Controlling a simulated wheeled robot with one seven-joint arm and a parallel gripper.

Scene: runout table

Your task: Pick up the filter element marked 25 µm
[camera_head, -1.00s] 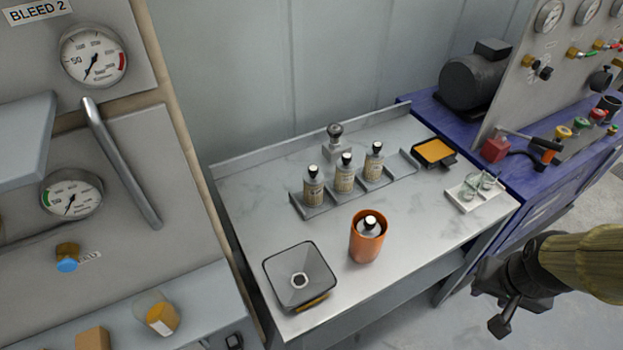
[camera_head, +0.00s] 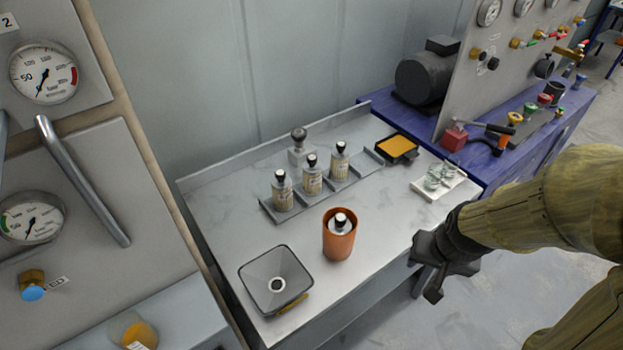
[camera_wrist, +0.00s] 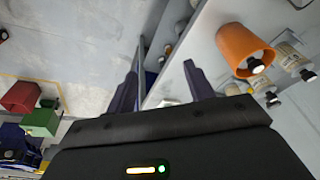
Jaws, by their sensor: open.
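Three pale labelled filter elements with black tops stand in a row in a grey rack (camera_head: 362,166): the left one (camera_head: 282,192), the middle one (camera_head: 312,178) and the right one (camera_head: 339,163). Their markings are too small to read. A black-topped item (camera_head: 341,222) stands inside an orange cup (camera_head: 338,243) in front of them; its label is hidden. My gripper (camera_head: 428,280) is at the table's right front edge, right of the cup, apart from everything. In the wrist view its two fingers (camera_wrist: 160,85) are spread and empty, with the orange cup (camera_wrist: 243,50) to their right.
A tray with orange contents (camera_head: 398,147) and a white holder with glassware (camera_head: 428,192) are at the right. A small knobbed block (camera_head: 298,150) stands behind the rack. A gauge panel (camera_head: 75,130) borders the left.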

